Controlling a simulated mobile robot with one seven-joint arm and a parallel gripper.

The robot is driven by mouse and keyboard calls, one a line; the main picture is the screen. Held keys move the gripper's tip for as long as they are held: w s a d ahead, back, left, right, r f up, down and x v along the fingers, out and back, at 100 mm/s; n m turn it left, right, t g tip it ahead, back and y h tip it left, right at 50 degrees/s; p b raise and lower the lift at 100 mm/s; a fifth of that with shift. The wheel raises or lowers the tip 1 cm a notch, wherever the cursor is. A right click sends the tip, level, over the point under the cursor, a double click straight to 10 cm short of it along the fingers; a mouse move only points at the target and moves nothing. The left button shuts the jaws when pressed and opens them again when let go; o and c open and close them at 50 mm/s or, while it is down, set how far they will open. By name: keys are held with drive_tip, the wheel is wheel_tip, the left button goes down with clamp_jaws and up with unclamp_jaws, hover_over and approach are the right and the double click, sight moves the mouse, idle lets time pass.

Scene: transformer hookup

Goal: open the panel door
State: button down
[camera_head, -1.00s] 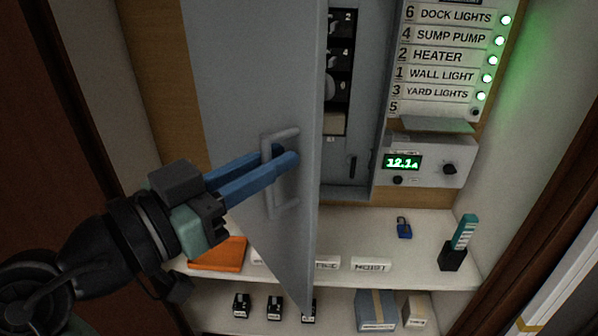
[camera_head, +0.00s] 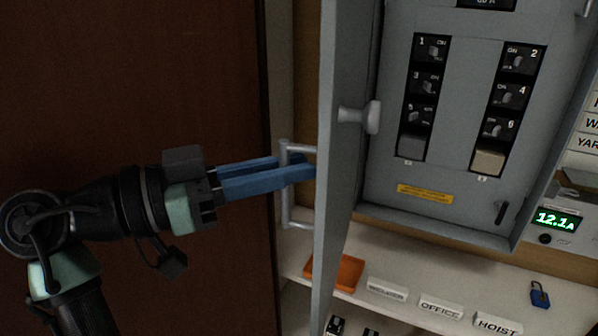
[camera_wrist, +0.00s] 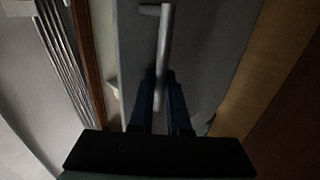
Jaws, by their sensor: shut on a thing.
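The grey panel door (camera_head: 340,190) stands wide open, seen nearly edge-on in the head view, with a round knob (camera_head: 372,117) on its inner face. Its pale bar handle (camera_head: 285,200) is on the outer face. My gripper (camera_head: 300,170), with blue fingers, is shut on the handle from the left. In the wrist view the handle (camera_wrist: 164,50) runs between the two fingers (camera_wrist: 160,105), and the door face (camera_wrist: 215,40) lies behind it. The open panel (camera_head: 460,200) shows two columns of numbered breakers and a yellow label.
A shelf (camera_head: 380,252) below the panel holds an orange tray (camera_head: 345,272), white name tags such as the HOIST tag (camera_head: 497,325), and a blue padlock (camera_head: 540,296). A meter (camera_head: 556,220) reading 12.1 is at right. A dark brown wall or door (camera_head: 130,80) is at left.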

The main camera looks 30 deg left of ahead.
idle(0.3)
drive_tip(key=c, duration=0.9)
unclamp_jaws()
